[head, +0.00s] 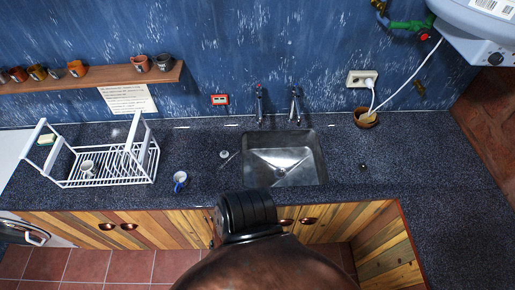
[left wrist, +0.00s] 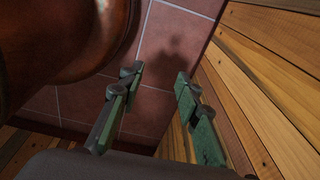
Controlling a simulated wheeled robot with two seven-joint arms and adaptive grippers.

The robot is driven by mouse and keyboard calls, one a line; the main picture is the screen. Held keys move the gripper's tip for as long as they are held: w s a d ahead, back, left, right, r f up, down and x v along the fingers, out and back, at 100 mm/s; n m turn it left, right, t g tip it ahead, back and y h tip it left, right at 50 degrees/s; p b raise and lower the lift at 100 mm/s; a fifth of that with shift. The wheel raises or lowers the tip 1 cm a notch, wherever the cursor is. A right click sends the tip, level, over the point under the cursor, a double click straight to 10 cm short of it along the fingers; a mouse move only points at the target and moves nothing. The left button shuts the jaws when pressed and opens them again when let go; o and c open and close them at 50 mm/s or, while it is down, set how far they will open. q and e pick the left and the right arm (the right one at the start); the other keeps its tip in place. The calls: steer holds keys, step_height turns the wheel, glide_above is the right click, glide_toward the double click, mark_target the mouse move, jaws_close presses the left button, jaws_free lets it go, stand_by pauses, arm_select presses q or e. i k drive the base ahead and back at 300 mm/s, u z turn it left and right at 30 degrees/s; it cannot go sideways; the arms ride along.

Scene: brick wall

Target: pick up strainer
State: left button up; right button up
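A small pale round item (head: 224,154) lies on the dark counter just left of the sink, with a thin light piece beside it. It may be the strainer, but it is too small to tell. A small dark round item (head: 363,167) lies on the counter right of the sink. My left gripper (left wrist: 160,70) is open and empty in the left wrist view, its two green-grey fingers apart above the tiled floor beside wooden cabinet boards. No gripper shows in the head view; a dark joint and brown link of mine cover the counter's front edge. My right gripper is not in view.
A metal sink (head: 250,160) with two taps is set in the counter. A white dish rack (head: 150,165) with a cup stands left, near a blue-white mug (head: 180,181). A pot (head: 365,119) stands by the wall. The right counter is mostly clear.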

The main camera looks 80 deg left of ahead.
mark_target(224, 153)
steer(key=i, duration=0.4)
steer(key=u, duration=2.1)
steer(key=i, duration=0.65)
steer(key=u, duration=1.6)
